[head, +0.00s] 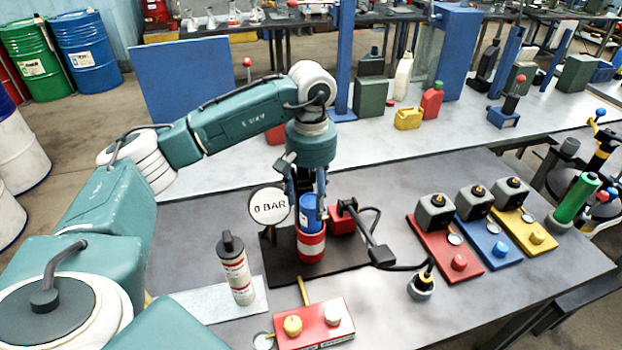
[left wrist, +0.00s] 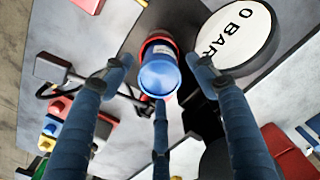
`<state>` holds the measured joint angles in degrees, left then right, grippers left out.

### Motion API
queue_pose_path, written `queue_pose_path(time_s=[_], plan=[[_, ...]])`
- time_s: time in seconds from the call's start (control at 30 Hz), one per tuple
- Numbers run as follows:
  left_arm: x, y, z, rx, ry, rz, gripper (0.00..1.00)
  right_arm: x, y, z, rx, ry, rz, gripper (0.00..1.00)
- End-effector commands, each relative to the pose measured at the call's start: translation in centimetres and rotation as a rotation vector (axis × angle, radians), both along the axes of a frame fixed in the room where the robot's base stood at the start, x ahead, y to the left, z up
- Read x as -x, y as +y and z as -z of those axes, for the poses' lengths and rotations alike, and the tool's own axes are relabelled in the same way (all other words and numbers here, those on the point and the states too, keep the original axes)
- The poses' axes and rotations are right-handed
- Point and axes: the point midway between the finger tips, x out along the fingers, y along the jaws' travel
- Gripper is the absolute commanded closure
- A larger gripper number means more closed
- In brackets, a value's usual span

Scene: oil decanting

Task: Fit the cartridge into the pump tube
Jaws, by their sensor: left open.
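The blue cartridge (head: 309,214) stands upright at the mouth of the red and white pump tube (head: 311,245); how deep it sits is hidden. The tube stands on a black base beside a round "0 BAR" gauge (head: 268,207). My left gripper (head: 308,192) points down just over the cartridge, its fingers open. In the left wrist view, the cartridge's blue end (left wrist: 159,77) lies between the spread fingers of my left gripper (left wrist: 160,84), with gaps at both sides. The tube's red rim (left wrist: 158,42) shows behind it. My right gripper is not in view.
A red box with knobs (head: 314,326) lies in front. A hose runs right to a small nozzle holder (head: 421,287). Red, blue and yellow stations (head: 488,238) stand farther right.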

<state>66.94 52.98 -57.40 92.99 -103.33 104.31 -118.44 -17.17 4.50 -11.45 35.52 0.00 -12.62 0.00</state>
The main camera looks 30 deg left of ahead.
Motion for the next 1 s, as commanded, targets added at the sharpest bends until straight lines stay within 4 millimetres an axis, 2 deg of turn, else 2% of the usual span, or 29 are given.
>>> queue_pose_path(time_s=[0.03, 0.23, 0.43, 0.63, 1.0], plan=[[-0.2, -0.1, -0.7, 0.001, -0.007, 0.001, 0.41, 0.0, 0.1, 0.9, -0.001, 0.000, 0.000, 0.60], [-0.1, -0.1, -5.3, 0.002, -0.008, 0.002, 0.41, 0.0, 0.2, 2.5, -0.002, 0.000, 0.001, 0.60], [-0.1, 0.0, -8.9, -0.001, -0.004, 0.001, 0.41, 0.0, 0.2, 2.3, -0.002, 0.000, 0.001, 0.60], [0.0, 0.0, -9.9, 0.000, 0.000, 0.001, 0.41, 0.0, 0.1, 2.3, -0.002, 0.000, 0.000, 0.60], [0.0, 0.0, -9.9, 0.001, 0.000, 0.001, 0.41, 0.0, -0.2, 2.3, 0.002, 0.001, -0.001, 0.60]])
